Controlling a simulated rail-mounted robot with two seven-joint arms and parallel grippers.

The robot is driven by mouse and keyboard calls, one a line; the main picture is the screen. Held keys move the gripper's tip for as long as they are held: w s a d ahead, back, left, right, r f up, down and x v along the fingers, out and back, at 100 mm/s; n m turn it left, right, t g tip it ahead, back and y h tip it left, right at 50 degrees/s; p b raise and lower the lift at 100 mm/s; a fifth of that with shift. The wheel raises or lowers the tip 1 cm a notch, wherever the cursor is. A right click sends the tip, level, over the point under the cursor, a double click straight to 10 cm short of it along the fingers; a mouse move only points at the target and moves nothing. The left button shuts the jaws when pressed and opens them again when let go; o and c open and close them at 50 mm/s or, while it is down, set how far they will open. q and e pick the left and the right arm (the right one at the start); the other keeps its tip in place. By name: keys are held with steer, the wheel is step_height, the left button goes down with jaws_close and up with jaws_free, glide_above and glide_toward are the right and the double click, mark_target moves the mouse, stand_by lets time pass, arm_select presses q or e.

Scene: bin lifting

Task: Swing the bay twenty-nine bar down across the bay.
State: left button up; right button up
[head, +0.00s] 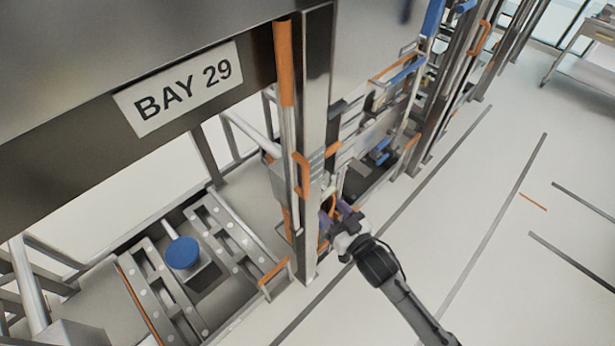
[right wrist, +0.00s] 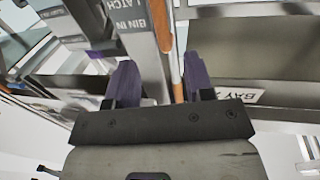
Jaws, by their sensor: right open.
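The bay twenty-nine bar (head: 290,135) stands upright along the steel post at the right of the BAY 29 opening, with an orange sleeve at its top. In the right wrist view the orange-and-steel bar (right wrist: 176,70) shows between the fingers, closer to the right-hand one. My right gripper (head: 329,211) is at the low right side of the post, partly hidden by its own wrist. In the right wrist view its purple fingers (right wrist: 161,82) are apart; contact with the bar cannot be told. My left gripper is out of view.
The BAY 29 sign (head: 185,86) is on the header above the bay. A blue round cap (head: 182,253) sits inside among rails. The steel post (head: 316,120) and orange handle (head: 303,175) are close to my gripper.

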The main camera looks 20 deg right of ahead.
mark_target(308, 181)
steer(key=p+x, duration=0.1)
steer(key=x, duration=1)
steer(key=shift+w+r+p, duration=0.1)
steer(key=shift+p, duration=0.3)
steer(key=shift+w+a, duration=0.15)
steer(key=shift+w, duration=0.65)
jaws_close()
